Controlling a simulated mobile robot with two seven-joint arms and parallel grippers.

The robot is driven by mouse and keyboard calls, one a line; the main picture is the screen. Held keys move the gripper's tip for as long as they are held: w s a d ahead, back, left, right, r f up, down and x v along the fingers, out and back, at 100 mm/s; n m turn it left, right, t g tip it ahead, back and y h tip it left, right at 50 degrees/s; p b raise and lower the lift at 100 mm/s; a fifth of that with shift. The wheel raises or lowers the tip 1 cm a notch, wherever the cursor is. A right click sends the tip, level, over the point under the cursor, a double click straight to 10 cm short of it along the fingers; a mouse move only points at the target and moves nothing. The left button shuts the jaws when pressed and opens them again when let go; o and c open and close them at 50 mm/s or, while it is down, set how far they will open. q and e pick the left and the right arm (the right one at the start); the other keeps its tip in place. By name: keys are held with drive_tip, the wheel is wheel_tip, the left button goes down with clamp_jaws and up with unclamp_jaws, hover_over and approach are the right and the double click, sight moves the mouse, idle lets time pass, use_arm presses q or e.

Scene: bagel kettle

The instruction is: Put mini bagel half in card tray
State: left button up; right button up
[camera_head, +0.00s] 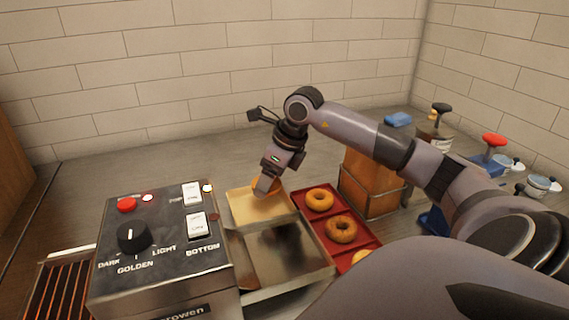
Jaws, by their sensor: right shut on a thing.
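The card tray (240,211) is a shallow tan tray behind the metal tray, at the picture's middle. My right gripper (264,187) points down over the card tray's back part. It is shut on the mini bagel half (258,184), which shows only as a small orange-brown piece, mostly hidden by the fingers. I cannot tell whether the bagel half touches the tray floor. My left gripper is not in view.
A toaster (155,270) with knob and switches stands at the left front. A metal tray (290,256) lies beside it. A red tray (358,246) holds bagels (319,200). A brown box (372,183) and lidded jars (436,132) stand to the right.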

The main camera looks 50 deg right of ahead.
drive_tip(key=shift+w+a+f, duration=0.15)
drive_tip(key=shift+w+a, duration=0.35)
drive_tip(key=shift+a, duration=0.15)
drive_tip(key=shift+f+b, duration=2)
drive_tip(key=shift+f, duration=0.7)
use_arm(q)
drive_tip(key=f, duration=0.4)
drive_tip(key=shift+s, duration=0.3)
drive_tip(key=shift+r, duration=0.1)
use_arm(e)
drive_tip(key=o, duration=1.1)
wheel_tip(320, 180, up, 7)
drive_tip(key=p, duration=0.5)
drive_tip(key=shift+r, duration=0.15)
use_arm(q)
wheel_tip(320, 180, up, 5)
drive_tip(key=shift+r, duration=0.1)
